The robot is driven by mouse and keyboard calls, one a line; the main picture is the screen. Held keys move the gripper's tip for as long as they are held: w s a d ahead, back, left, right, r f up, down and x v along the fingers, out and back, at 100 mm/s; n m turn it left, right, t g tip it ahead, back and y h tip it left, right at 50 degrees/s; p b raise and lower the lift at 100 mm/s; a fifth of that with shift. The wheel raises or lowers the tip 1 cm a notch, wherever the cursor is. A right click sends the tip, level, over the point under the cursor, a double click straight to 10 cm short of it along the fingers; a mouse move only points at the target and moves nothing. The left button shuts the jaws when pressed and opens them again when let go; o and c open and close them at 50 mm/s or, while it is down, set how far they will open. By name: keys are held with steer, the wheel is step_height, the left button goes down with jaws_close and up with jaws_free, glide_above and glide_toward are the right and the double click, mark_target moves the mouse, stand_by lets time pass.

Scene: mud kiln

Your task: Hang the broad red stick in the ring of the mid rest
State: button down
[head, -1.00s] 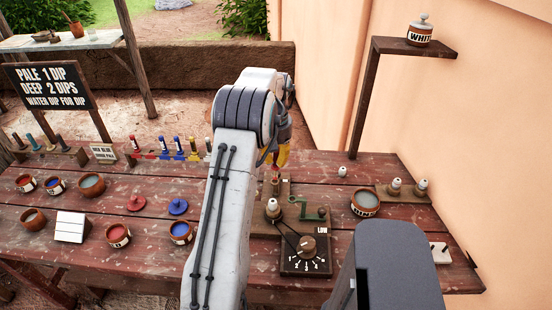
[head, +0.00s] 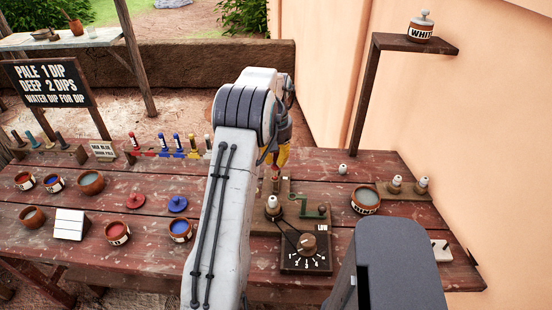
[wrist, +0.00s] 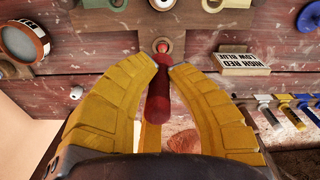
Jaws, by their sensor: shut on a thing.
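The broad red stick (wrist: 158,100) is held between the yellow fingers of my gripper (wrist: 164,66) in the wrist view. Its thick dark red end hangs toward the camera and its narrower end points up the picture. A small pale ring (wrist: 162,43) on a wooden piece, apparently the mid rest, lies just beyond that narrower end. I cannot tell whether the stick is inside the ring or only in front of it. In the head view my gripper (head: 282,156) is over the back of the table, partly hidden by my arm, and the stick is hardly visible.
A dial box (head: 305,252) and a green crank (head: 308,208) stand close in front of my gripper. A water bowl (head: 365,200) is to the right. A rack of coloured sticks (head: 178,150) and a small sign (wrist: 242,61) are on the other side.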

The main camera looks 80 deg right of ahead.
steer(key=shift+f+b, duration=1.3)
steer(key=shift+f, duration=1)
stand_by(1.2)
steer(key=c, duration=0.6)
jaws_free()
steer(key=shift+r, duration=0.2)
steer(key=shift+r+p, duration=3.05)
steer(key=shift+r, duration=0.55)
